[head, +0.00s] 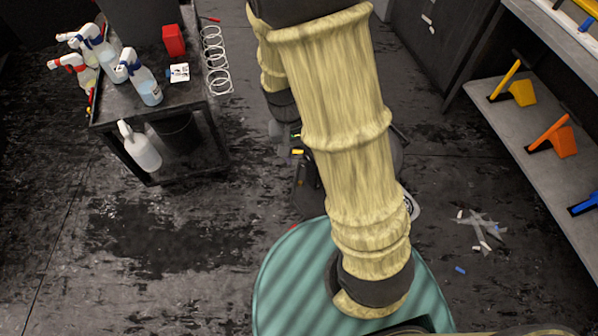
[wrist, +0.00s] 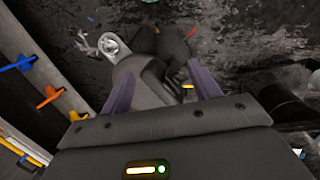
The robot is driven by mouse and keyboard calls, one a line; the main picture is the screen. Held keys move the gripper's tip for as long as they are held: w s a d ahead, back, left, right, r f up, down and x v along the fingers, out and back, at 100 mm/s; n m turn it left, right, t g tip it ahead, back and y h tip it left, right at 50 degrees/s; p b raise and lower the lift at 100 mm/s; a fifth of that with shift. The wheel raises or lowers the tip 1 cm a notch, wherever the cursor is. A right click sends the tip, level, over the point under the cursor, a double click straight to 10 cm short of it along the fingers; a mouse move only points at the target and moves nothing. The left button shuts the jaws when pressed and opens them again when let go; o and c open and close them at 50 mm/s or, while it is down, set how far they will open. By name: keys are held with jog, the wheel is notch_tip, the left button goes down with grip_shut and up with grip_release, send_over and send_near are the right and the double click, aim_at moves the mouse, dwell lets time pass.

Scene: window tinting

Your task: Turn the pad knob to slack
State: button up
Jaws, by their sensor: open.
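In the wrist view, my gripper (wrist: 162,78) is open, with its two purple fingers apart. Between and beyond them is a dark grey device (wrist: 148,92) with a black part and a small yellow mark. A round silver disc (wrist: 112,47) sits at its upper left, outside the fingers. I cannot tell which part is the pad knob, or whether the fingers touch anything. In the head view, my arm hides the gripper and most of the device; a black part with yellow marks (head: 305,185) shows left of the arm.
A dark cart (head: 190,105) with spray bottles (head: 146,80), a red box (head: 173,40) and a wire coil (head: 215,60) stands at the left. A shelf (head: 530,100) with coloured squeegees (head: 563,140) runs along the right. Tape scraps (head: 482,226) litter the floor. The lower left floor is clear.

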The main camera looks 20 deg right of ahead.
notch_tip(320, 180, down, 14)
jog(key=w+a+m+g+h+b, duration=0.1)
jog(key=w+h+b, duration=0.1)
jog(key=h+b, duration=0.4)
jog(key=m+t+h+b, duration=0.2)
jog(key=t+h+b, duration=0.35)
jog(key=b, duration=0.75)
send_near(301, 163)
jog(key=s+a+f+g+h, duration=0.1)
jog(key=s+a+f+h, duration=0.1)
jog(key=s+f, duration=0.15)
jog(key=a+m+t+h+b, duration=0.1)
jog(key=a+t+b, duration=0.1)
jog(key=a, duration=0.4)
jog(key=shift+t+h+b, duration=0.35)
jog(key=shift+t, duration=0.5)
jog(key=shift+f, duration=0.15)
jog(key=b+x, duration=0.2)
jog(key=x, duration=1.5)
jog(key=shift+d+f+b, duration=0.1)
jog(key=shift+d+b, duration=0.15)
jog(key=shift+b, duration=0.1)
